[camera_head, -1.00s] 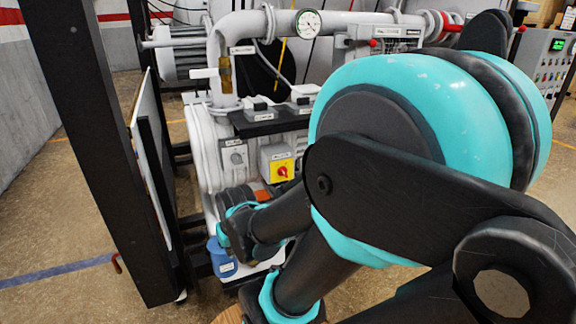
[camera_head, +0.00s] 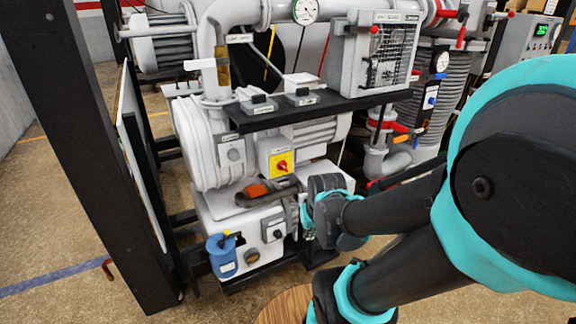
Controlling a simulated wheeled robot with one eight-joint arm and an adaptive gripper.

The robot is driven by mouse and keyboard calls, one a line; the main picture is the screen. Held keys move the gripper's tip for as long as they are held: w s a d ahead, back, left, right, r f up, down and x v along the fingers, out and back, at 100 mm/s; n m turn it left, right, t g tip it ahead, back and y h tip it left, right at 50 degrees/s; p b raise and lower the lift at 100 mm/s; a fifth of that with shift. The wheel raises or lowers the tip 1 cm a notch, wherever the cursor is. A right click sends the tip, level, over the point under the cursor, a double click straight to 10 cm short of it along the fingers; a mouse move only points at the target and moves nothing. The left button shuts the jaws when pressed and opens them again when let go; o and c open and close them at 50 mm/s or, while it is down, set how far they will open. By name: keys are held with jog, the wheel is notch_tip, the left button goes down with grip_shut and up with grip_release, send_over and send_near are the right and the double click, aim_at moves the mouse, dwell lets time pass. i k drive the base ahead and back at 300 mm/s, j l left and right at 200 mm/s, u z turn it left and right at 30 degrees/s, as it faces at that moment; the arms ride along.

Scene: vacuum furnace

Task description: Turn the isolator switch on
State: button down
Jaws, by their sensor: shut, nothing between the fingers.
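The isolator switch (camera_head: 282,165) is a red rotary knob on a yellow plate, on the front of a light grey box below the black shelf. The knob looks tilted, but its exact setting is too small to read. My gripper (camera_head: 308,232) is low and to the right of the switch, apart from it in the picture. It is shut and empty, mostly hidden behind my dark wrist with its teal ring. No part of my arm covers the switch.
A grey switch box (camera_head: 232,153) sits left of the isolator. The black shelf (camera_head: 330,108) juts out above it. An orange and dark part (camera_head: 262,190) lies below, over the white pump base. A black post (camera_head: 100,150) stands at the left.

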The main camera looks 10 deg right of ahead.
aim_at(282, 164)
jog(key=j+z, duration=0.15)
jog(key=j, duration=0.25)
jog(key=k+j+z, duration=0.15)
jog(key=j, duration=0.25)
jog(key=k+j+z, duration=0.35)
jog(key=k, duration=0.2)
